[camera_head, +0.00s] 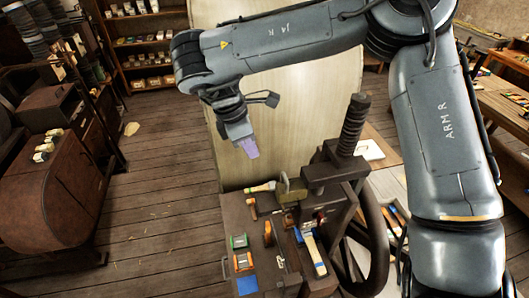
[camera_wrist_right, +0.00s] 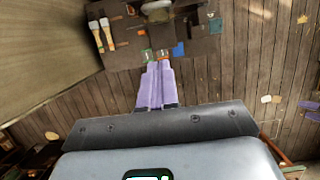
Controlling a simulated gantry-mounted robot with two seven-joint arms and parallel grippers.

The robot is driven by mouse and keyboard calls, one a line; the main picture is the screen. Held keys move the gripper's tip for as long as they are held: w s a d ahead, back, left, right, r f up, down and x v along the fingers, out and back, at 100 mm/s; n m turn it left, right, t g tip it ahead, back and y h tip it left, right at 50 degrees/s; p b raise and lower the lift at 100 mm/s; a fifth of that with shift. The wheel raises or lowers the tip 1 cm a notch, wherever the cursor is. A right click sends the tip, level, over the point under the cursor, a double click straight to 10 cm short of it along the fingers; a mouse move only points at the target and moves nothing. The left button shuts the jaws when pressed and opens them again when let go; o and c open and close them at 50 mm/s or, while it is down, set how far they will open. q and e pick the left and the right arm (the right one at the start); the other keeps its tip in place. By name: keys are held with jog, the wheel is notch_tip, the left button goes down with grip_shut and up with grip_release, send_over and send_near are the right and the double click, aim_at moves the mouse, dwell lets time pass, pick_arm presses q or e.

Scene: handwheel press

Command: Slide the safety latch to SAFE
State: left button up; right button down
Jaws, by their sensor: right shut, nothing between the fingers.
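The press (camera_head: 322,172) stands on a dark bench with its threaded screw upright. I cannot make out for certain which small part is the safety latch. A green piece (camera_head: 239,241), an orange piece (camera_head: 243,261) and a blue piece (camera_head: 247,285) lie in a row on the bench's left side. My right gripper (camera_head: 251,151) is shut and empty, well above the bench's far left part. In the right wrist view, its purple fingers (camera_wrist_right: 156,64) lie together, their tips overlapping the view of the green and orange pieces. My left gripper is not in view.
The dark handwheel (camera_head: 378,245) stands at the press's right. A mallet (camera_head: 262,187) and a light-handled brush (camera_head: 314,252) lie on the bench. A large pale curved panel (camera_head: 310,95) rises behind. Wooden floor (camera_head: 160,200) is free to the left.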

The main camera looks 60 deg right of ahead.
jog(key=s+d+f+b, duration=0.1)
jog(key=s+d+f, duration=0.1)
jog(key=f, duration=0.3)
jog(key=s+d+f+b, duration=0.1)
jog(key=s+d+f, duration=0.1)
jog(key=f, duration=0.3)
jog(key=shift+s+d+f+b, duration=0.3)
jog(key=shift+s+b, duration=0.1)
jog(key=shift+s, duration=0.15)
